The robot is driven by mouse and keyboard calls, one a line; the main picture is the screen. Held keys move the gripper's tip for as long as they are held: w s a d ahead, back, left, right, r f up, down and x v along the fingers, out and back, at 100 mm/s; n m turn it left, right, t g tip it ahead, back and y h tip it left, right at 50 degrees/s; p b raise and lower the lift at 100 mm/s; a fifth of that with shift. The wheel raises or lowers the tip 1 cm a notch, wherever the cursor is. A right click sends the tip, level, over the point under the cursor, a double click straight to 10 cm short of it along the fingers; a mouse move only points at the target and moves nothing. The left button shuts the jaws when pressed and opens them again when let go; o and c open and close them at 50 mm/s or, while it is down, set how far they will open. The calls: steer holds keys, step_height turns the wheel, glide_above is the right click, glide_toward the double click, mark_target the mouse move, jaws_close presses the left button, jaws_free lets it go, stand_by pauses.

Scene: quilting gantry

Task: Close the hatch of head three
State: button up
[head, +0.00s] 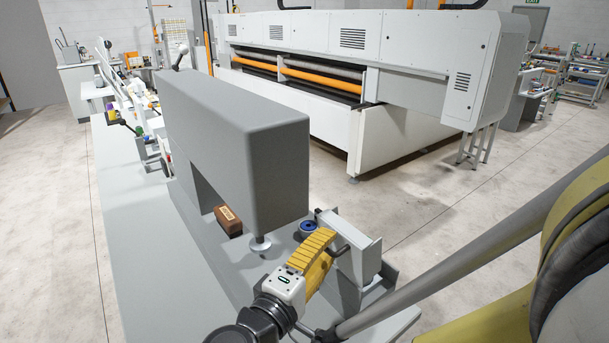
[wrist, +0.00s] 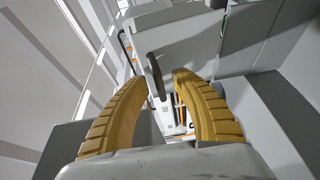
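The large grey sewing head (head: 235,150) stands on a grey bench. At its near right end, a light grey panel that looks like the hatch (head: 362,243) stands upright, apparently open. I see no number on the head. The panel also shows in the wrist view (wrist: 185,40), with a dark bar handle (wrist: 156,76) on it. My gripper (head: 323,243) is at the panel's left side. In the wrist view my gripper (wrist: 160,78) has its two yellow ribbed fingers apart, with the handle showing between their tips. I cannot tell whether they touch it.
A blue-topped round part (head: 308,227) sits just behind my gripper. A brown block (head: 228,220) lies under the head's arch, near the round presser foot (head: 260,243). The bench top (head: 150,240) is clear at left. A long white machine (head: 370,80) stands behind across open floor.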

jaws_close()
steer(key=shift+r, duration=0.1)
